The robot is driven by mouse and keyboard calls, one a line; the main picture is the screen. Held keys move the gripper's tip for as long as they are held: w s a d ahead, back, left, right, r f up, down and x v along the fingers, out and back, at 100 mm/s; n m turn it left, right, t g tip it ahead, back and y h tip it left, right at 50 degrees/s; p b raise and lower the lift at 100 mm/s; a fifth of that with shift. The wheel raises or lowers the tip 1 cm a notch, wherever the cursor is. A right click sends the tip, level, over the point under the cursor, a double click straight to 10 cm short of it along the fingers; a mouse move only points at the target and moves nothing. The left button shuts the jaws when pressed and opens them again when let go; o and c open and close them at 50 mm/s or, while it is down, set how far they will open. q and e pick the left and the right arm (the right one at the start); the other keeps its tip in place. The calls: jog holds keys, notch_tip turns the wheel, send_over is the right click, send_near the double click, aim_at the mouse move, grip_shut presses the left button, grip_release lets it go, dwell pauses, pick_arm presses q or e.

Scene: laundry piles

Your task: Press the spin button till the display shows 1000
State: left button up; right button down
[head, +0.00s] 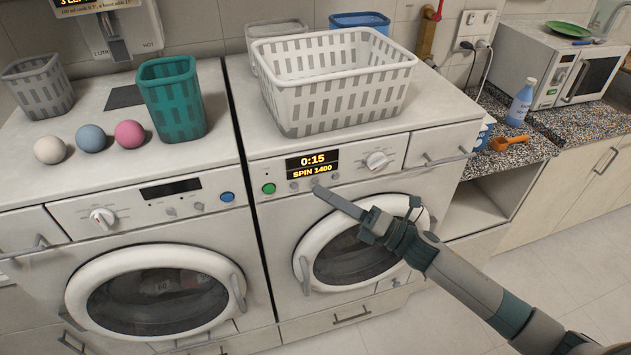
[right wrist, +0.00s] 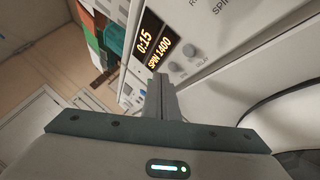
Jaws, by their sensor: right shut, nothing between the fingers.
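The display (head: 312,165) on the right-hand washing machine is lit and reads 0:15 and SPIN 1400. It also shows in the right wrist view (right wrist: 153,42). Small round buttons sit just below the display, and a green button (head: 268,188) is left of it. In the right wrist view two grey buttons sit beside the display, the farther one labelled DELAY (right wrist: 193,53). My right gripper (head: 318,188) is shut and empty, its fingertips at the button row under the display; I cannot tell whether they touch a button. The left gripper is not in view.
A white basket (head: 335,118) stands on the right-hand machine. The left-hand machine has a dark display (head: 171,189), a teal basket (head: 172,98) and three balls on top. A knob (head: 377,160) sits right of the lit display. The round door (head: 360,250) is below.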

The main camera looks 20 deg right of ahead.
jog(key=shift+w, duration=0.2)
jog(key=shift+w, duration=0.25)
jog(key=shift+w+b, duration=0.35)
dwell(0.9)
jog(key=shift+s, duration=0.8)
jog(key=shift+s, duration=0.1)
jog(key=shift+s+d+p, duration=0.1)
jog(key=shift+s+p, duration=0.3)
jog(key=shift+s, duration=2.05)
jog(key=shift+w, duration=0.1)
